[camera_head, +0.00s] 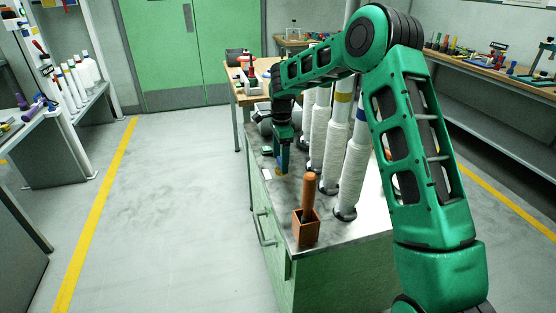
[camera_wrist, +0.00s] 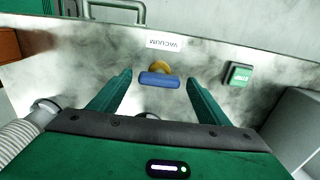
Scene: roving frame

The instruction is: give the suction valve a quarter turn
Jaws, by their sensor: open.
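The suction valve shows in the wrist view as a brass body (camera_wrist: 161,68) with a blue bar handle (camera_wrist: 159,80). Its handle lies roughly crosswise in the picture. A white label (camera_wrist: 172,43) reading VACUUM, upside down, is beside it on the worn metal top. My gripper (camera_wrist: 158,77) is open, one finger on each side of the handle, with a gap on both sides. In the head view my gripper (camera_head: 282,168) points down over the left part of the cabinet top; the valve is mostly hidden there.
A green button (camera_wrist: 238,74) is right of the fingers in the wrist view. White wrapped columns (camera_head: 353,170) stand close to the right of my gripper in the head view. A brown box (camera_head: 306,230) with a wooden handle is nearer. Floor left of the cabinet is clear.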

